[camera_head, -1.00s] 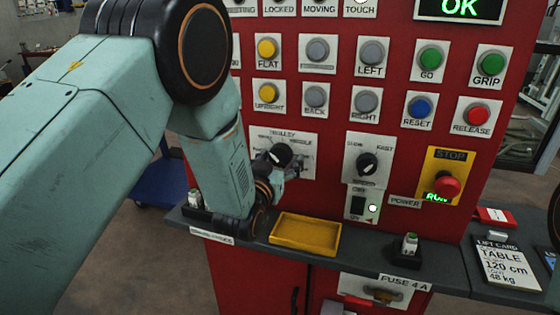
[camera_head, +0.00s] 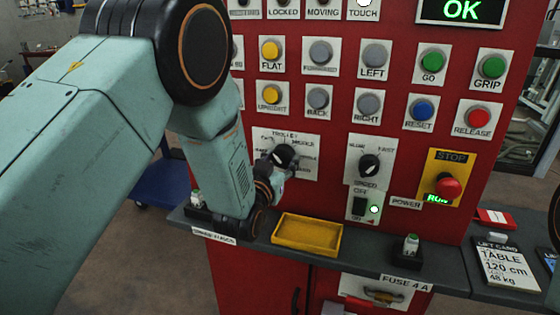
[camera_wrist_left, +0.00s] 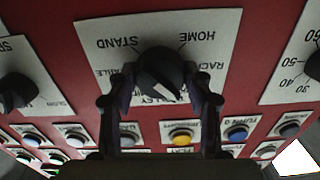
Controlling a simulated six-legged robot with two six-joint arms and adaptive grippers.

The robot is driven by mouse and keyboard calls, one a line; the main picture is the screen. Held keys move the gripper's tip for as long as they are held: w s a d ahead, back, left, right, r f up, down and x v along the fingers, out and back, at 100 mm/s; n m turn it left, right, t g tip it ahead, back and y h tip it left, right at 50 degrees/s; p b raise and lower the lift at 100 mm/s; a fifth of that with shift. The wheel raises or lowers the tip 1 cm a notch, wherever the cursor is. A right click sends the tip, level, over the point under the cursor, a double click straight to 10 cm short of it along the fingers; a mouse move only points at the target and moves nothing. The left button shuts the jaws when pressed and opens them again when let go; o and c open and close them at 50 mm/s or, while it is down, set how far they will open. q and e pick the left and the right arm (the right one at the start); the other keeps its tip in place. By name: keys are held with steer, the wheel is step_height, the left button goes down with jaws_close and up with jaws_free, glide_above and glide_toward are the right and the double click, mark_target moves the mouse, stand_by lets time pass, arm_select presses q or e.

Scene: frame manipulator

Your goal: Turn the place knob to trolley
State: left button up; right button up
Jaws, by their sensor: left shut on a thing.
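The place knob (camera_head: 281,155) is a black dial on a white label plate (camera_head: 308,143) on the red panel. TROLLEY is printed at the plate's top in the head view. My left gripper (camera_head: 272,170) reaches the knob from below left and partly hides the plate. In the left wrist view, the plate looks upside down and the knob (camera_wrist_left: 160,75) sits between the two dark fingers of my left gripper (camera_wrist_left: 160,108). The gripper is shut on the knob. The knob's white mark points down and slightly right there, close to the partly hidden TROLLEY lettering. My right gripper is out of view.
A speed knob (camera_head: 369,167) and a red stop button (camera_head: 448,187) are to the right. Rows of coloured buttons lie above. A yellow tray (camera_head: 306,236) and a small fuse (camera_head: 411,244) are on the grey ledge below, close to my left wrist.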

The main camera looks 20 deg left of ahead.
arm_select(q)
steer(key=m, duration=0.4)
steer(key=shift+m, duration=0.3)
steer(key=shift+a+m, duration=0.1)
steer(key=shift+m, duration=1.6)
steer(key=o, duration=1.1)
steer(key=shift+w, duration=0.1)
steer(key=shift+o, duration=0.3)
steer(key=s, duration=1.2)
steer(key=shift+s+a, duration=0.15)
steer(key=shift+a, duration=0.05)
